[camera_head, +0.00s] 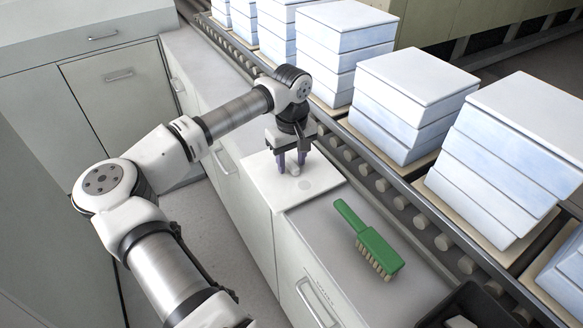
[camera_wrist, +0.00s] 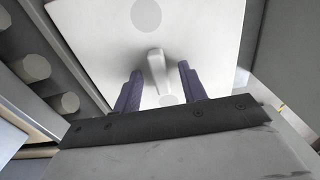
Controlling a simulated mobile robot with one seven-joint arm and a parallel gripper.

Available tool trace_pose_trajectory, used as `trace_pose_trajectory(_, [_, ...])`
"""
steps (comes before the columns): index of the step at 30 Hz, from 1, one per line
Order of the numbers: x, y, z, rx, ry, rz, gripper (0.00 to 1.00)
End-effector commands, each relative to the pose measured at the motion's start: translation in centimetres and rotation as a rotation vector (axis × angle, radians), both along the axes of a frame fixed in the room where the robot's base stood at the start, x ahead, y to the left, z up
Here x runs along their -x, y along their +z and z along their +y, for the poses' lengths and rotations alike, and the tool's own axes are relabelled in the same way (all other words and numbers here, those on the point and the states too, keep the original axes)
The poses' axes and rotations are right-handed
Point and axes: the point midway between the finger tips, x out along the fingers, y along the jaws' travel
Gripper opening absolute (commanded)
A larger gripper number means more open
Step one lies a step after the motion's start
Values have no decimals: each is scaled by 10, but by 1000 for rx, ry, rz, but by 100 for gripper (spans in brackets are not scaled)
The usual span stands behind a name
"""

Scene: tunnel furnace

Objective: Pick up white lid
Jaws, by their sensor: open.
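The white lid (camera_head: 312,197) is a flat square plate lying on the grey counter beside the roller conveyor. It has a raised white handle (camera_wrist: 157,68) in its middle and round grey spots on its top. My gripper (camera_head: 292,168) is over the lid, pointing down, with its dark purple fingers apart. In the wrist view my gripper (camera_wrist: 160,90) has one finger on each side of the handle, with gaps showing between. The lid also shows in the wrist view (camera_wrist: 200,35). I cannot tell how far the fingertips are from the lid's surface.
A green brush (camera_head: 372,243) lies on the counter to the lid's right. A black bin (camera_head: 470,305) stands at the lower right. The roller conveyor (camera_head: 402,203) runs behind the lid, carrying several stacks of white boxes (camera_head: 415,90). Cabinet drawers (camera_head: 240,205) are below the counter.

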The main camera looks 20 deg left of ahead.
Motion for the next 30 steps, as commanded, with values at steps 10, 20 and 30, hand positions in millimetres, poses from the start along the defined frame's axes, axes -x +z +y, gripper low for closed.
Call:
trace_pose_trajectory(10, [0,0,0,0,0,0,14])
trace_pose_trajectory(20, [0,1,0,0,0,-1,0])
trace_pose_trajectory(30, [-1,7,0,0,0,-3,0])
